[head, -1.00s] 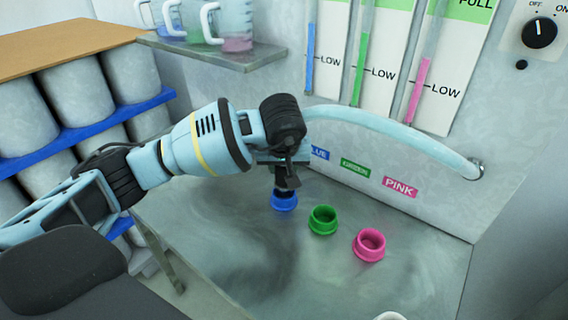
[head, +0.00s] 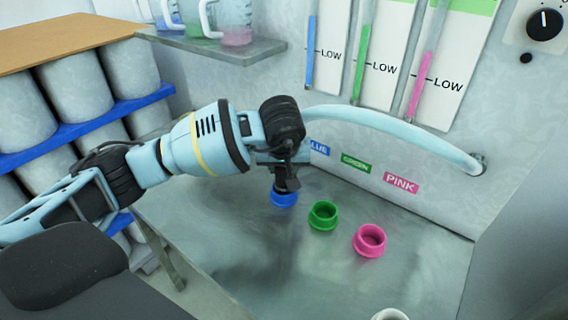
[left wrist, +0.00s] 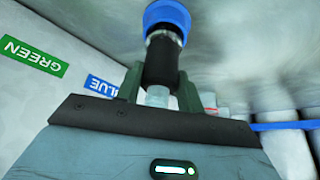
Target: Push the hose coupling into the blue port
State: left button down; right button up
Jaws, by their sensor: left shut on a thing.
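My left gripper (head: 286,180) is over the blue port (head: 284,199) on the steel table and is shut on the hose coupling. In the left wrist view the dark coupling (left wrist: 161,60) sits between the two fingers, and its far end meets the opening of the blue port (left wrist: 168,14). How deep it sits inside the port is hidden. The light blue hose (head: 400,132) arcs from the gripper to a fitting on the back wall. The green port (head: 323,215) and pink port (head: 369,240) stand empty to the right. My right gripper is not in view.
A shelf (head: 215,47) with measuring jugs hangs above the arm. Several drums (head: 75,88) stand on blue racks at the left. Level gauges and a dial (head: 544,24) are on the wall. A white rim (head: 388,315) shows at the bottom edge.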

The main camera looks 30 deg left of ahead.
pick_arm(q)
jog(key=shift+f, duration=0.3)
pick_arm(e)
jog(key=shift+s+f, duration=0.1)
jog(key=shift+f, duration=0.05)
pick_arm(q)
jog(key=c, duration=1)
grip_release()
jog(key=shift+o, duration=0.9)
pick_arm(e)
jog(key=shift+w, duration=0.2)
pick_arm(q)
jog(key=shift+r+p, duration=1.5)
jog(key=shift+r, duration=2.1)
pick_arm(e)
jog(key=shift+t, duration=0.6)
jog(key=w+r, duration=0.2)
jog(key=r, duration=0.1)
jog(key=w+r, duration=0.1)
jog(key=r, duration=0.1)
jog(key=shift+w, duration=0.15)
pick_arm(q)
jog(key=shift+f, duration=0.1)
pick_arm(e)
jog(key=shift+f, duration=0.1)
